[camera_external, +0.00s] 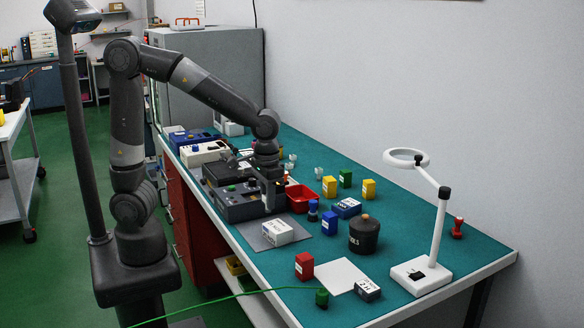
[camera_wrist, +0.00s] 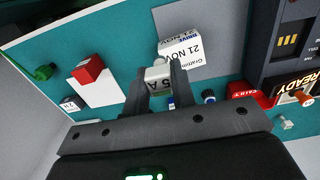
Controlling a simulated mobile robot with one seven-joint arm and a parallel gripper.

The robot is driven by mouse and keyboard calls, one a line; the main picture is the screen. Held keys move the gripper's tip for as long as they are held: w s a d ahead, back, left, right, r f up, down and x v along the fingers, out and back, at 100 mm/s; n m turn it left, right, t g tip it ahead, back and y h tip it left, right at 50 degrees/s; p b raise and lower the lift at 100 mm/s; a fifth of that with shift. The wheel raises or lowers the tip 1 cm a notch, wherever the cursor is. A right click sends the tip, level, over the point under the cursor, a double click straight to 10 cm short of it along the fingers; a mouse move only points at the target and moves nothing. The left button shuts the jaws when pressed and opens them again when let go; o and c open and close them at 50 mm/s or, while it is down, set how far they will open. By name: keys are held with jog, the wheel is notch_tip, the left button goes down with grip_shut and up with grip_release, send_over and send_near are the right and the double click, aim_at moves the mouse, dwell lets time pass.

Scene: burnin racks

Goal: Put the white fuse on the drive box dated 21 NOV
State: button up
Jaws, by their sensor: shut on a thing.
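My gripper (camera_external: 269,200) is shut on the white fuse (camera_wrist: 157,73), which shows between the fingertips in the wrist view and carries dark lettering that looks like "5 A". I cannot make out the fuse in the external view. The drive box (camera_wrist: 183,52) has a white face reading "21 NOV" in the wrist view. In the external view a white box (camera_external: 277,232) on the grey mat appears to be this drive box. My gripper (camera_wrist: 159,84) is above the bench near it; whether the fuse touches the box cannot be told.
Dark test units (camera_external: 240,207) stand left of my gripper and a red bin (camera_external: 300,199) behind it. A dark lidded jar (camera_external: 364,236), blue box (camera_external: 330,223), red box (camera_external: 304,266) and white lamp (camera_external: 420,275) stand nearby. A pale sheet (camera_external: 341,275) lies in front.

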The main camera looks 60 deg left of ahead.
jog(key=w+a+f, duration=0.1)
jog(key=w, duration=0.1)
jog(key=w+a+f, duration=0.2)
jog(key=shift+w+a+f, duration=0.15)
jog(key=shift+a, duration=0.05)
jog(key=shift+w+f, duration=0.1)
jog(key=shift+f, duration=1.95)
jog(key=shift+f, duration=0.15)
jog(key=o, duration=1)
